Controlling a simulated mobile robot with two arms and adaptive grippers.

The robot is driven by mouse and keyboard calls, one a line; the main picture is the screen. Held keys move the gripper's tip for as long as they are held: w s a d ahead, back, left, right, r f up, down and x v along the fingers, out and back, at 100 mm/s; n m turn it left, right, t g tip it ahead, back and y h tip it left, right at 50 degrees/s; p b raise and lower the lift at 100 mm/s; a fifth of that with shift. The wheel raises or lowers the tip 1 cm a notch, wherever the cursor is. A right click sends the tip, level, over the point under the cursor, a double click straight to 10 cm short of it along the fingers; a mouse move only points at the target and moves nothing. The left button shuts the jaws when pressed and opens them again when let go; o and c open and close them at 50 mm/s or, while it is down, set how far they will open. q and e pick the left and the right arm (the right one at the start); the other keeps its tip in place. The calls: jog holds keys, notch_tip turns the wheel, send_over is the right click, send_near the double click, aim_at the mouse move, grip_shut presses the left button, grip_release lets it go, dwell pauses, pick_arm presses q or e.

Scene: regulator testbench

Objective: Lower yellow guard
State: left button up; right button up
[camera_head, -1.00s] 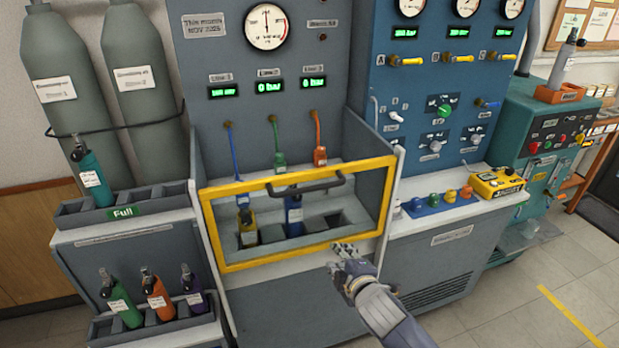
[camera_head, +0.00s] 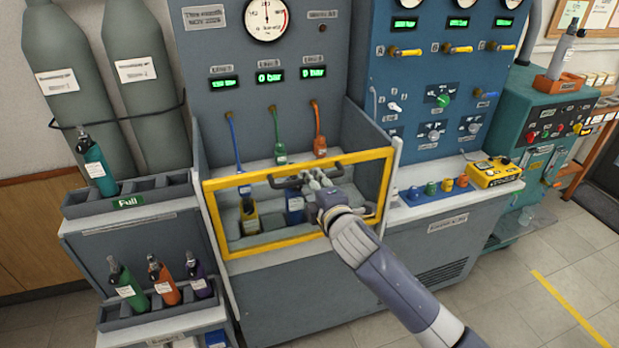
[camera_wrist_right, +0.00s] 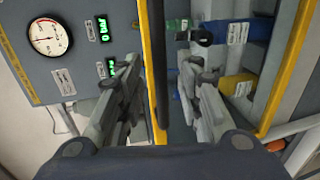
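The yellow guard (camera_head: 240,178) is a rectangular frame at the front of the middle bench's bay, in the head view. Its dark handle (camera_head: 285,182) runs along the upper part. My right gripper (camera_head: 318,181) is at the right part of the handle. In the right wrist view, the gripper (camera_wrist_right: 161,74) has its fingers apart, with the dark handle bar (camera_wrist_right: 159,40) between them and no clear contact. The guard's yellow edge (camera_wrist_right: 147,45) shows beside the bar. My left gripper is not in view.
Behind the guard stand a yellow cylinder (camera_head: 250,219) and a blue cylinder (camera_head: 294,208), partly hidden by my right arm. A rack of small cylinders (camera_head: 160,313) is at the left. A yellow device (camera_head: 492,171) sits on the right ledge. The floor at the right is clear.

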jog(key=shift+x, duration=1.55)
grip_shut()
